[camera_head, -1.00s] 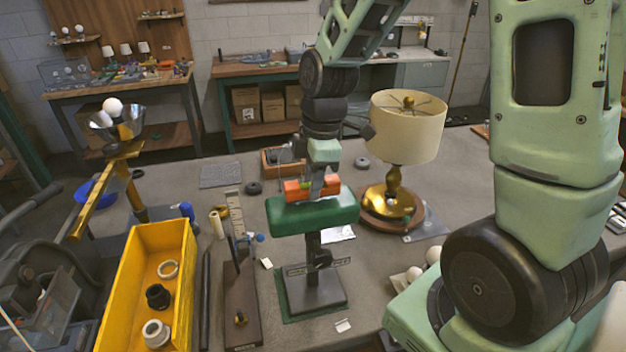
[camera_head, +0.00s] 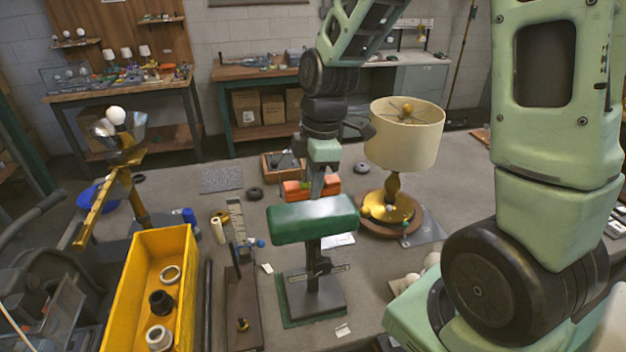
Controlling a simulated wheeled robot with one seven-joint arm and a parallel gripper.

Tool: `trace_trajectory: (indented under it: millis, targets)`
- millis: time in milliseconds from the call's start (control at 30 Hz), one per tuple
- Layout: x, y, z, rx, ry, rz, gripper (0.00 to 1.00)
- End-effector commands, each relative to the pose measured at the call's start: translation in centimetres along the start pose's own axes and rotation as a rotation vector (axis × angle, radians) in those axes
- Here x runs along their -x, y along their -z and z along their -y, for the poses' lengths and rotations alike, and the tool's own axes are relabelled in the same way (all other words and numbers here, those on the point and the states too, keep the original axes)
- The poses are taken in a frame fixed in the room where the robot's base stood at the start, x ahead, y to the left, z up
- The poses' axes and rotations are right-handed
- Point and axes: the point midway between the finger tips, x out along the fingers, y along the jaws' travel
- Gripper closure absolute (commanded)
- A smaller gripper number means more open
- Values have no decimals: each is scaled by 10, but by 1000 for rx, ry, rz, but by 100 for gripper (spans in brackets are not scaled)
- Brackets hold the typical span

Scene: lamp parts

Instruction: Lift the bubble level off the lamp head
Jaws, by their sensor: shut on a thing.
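The bubble level is an orange bar (camera_head: 328,184) with a small green vial, seen above the far edge of the green lamp head (camera_head: 312,218). My gripper (camera_head: 317,188) points down and is shut on the level near its middle. The lamp head is a padded-looking block on a dark stand (camera_head: 313,285). The level's lower edge meets the head's far top edge in the picture, and I cannot tell whether they touch. The head's top now shows bare.
A lamp with a cream shade (camera_head: 404,140) stands close at right. A yellow bin (camera_head: 130,300) with rings is at front left. A brass arm with a reflector (camera_head: 118,140) stands at far left. A wooden tray (camera_head: 283,165) lies behind the level.

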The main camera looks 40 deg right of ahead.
Motion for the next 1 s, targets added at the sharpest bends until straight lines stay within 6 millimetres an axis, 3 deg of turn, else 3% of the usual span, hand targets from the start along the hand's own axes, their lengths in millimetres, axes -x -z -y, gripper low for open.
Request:
trace_trajectory:
  millis: [533,1000]
  targets:
    - [39,5,0,0,-1,0,100]
    - [44,6,0,0,0,0,100]
